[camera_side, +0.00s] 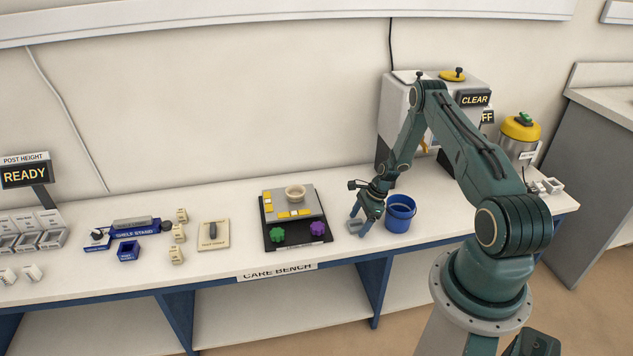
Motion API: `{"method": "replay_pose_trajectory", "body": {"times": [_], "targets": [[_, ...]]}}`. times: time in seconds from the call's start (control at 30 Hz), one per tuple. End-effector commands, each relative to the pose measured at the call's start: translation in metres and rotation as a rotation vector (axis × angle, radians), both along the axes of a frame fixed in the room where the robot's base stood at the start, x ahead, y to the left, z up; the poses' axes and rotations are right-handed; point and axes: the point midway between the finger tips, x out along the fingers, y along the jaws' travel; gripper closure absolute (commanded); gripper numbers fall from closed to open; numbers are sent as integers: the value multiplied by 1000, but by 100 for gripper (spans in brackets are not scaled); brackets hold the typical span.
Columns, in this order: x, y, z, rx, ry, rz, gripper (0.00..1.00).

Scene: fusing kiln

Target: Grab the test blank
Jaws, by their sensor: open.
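I cannot pick out the test blank for certain; nothing I can read carries that name. A small grey piece (354,226) lies on the white bench right by my fingertips, and it may be the blank. My gripper (360,222) is open and points down, low over the bench, left of a blue bucket. The fingers partly cover the grey piece, and I cannot tell whether they touch it.
The blue bucket (400,213) stands close to the right of my gripper. A blue shelf stand (136,229) and small trays are farther left.

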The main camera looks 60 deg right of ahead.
Motion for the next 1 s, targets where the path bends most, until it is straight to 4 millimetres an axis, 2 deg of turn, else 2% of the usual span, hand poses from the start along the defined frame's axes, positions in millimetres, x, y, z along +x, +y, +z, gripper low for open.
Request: {"method": "replay_pose_trajectory", "body": {"times": [0.47,0.7,0.73,1.0], "targets": [[0,0,0,0,0,0,24],[0,0,0,1,1,0,71],[0,0,0,1,1,0,75],[0,0,0,0,0,0,75]]}}
